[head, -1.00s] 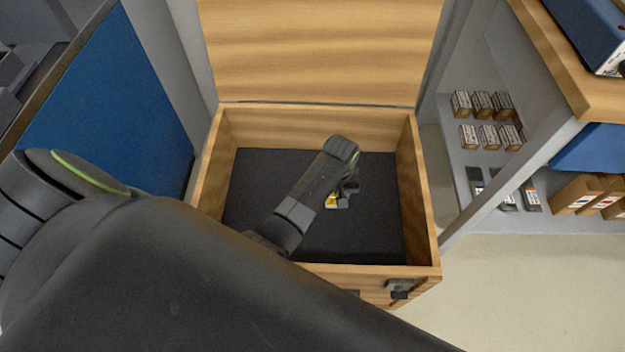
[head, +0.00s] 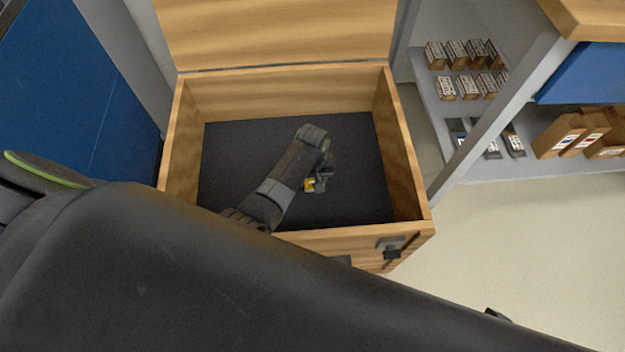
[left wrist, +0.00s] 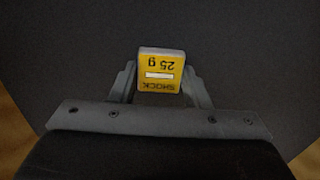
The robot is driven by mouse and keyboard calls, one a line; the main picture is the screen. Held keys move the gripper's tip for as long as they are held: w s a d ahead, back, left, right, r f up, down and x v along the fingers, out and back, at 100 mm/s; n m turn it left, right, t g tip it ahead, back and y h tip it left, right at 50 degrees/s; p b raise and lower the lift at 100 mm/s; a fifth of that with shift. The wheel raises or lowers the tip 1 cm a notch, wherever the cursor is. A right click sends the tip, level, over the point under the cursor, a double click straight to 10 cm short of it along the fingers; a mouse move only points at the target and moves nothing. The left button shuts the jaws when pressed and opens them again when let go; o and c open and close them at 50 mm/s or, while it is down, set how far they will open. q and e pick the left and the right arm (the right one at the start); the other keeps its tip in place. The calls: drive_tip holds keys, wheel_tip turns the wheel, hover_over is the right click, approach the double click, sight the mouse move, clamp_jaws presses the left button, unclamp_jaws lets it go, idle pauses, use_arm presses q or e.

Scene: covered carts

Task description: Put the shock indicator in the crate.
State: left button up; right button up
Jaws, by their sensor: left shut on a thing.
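In the head view the yellow indicator (head: 310,185) shows at the tip of my left gripper (head: 319,183), over the dark floor of the crate. The wooden crate (head: 300,242) stands with its lid up. I cannot tell whether the indicator touches the crate floor. My right gripper is not in view.
The raised lid (head: 275,30) stands at the crate's back. A grey shelf unit (head: 480,130) with several small boxes stands to the right. A blue panel (head: 80,90) is close on the left. Pale floor (head: 510,250) is clear at the lower right.

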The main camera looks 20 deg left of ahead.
use_arm(q)
drive_tip(key=o, duration=0.9)
drive_tip(key=shift+f, duration=0.1)
drive_tip(key=shift+o, duration=0.2)
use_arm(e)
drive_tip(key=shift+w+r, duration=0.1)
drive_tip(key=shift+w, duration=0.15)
use_arm(q)
drive_tip(key=shift+r, duration=0.45)
wheel_tip(320, 180, up, 11)
drive_tip(key=p, duration=0.5)
drive_tip(key=shift+r, duration=0.2)
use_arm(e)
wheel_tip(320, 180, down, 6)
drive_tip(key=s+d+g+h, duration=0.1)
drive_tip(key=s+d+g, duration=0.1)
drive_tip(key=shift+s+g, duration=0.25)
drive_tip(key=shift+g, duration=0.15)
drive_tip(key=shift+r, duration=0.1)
